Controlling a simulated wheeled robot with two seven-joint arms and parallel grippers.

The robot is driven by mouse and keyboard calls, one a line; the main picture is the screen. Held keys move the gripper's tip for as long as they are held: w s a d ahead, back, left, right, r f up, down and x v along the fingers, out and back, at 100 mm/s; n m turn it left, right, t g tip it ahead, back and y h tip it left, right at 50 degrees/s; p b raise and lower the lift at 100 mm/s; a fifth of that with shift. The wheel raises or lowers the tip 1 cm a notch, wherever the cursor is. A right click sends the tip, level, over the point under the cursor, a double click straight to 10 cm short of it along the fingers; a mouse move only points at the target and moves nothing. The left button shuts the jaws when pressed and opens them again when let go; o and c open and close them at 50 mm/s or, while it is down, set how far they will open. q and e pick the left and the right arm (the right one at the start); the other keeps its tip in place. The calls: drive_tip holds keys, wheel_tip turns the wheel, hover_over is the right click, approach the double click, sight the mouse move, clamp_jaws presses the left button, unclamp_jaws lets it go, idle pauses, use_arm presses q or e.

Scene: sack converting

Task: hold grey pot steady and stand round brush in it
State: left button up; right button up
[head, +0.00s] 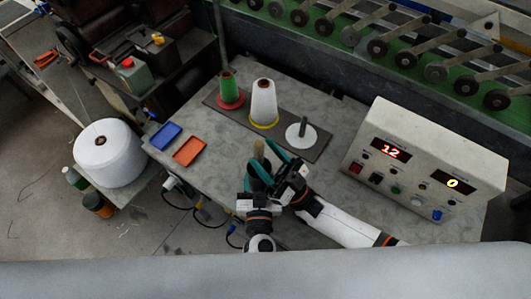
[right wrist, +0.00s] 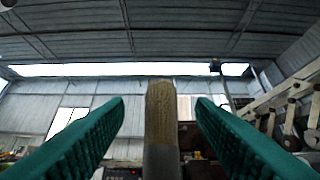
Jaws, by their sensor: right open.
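The round brush (head: 259,150) has tan bristles that point up between the green fingers in the head view. In the right wrist view the brush (right wrist: 160,115) stands upright between the fingers, with a grey part below its bristles. My right gripper (head: 277,158) is open around the brush, with a gap on both sides; its fingers also show in the right wrist view (right wrist: 160,130). My left gripper (head: 257,182) is low beside the right one, and its jaws are too covered to read. I cannot make out the grey pot; whether the brush stands in it is hidden.
Behind the grippers, a dark board (head: 222,106) holds a green cone, a white cone (head: 263,100) and a white disc with a peg (head: 301,136). Blue (head: 165,136) and orange (head: 190,151) trays lie left. A control box (head: 425,160) stands right.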

drive_tip(key=s+d, duration=0.7)
drive_tip(key=d, duration=0.3)
drive_tip(key=shift+s+f, duration=0.15)
drive_tip(key=shift+f, duration=0.05)
idle(0.3)
use_arm(q)
drive_tip(key=o, duration=1)
drive_tip(key=shift+s, duration=0.1)
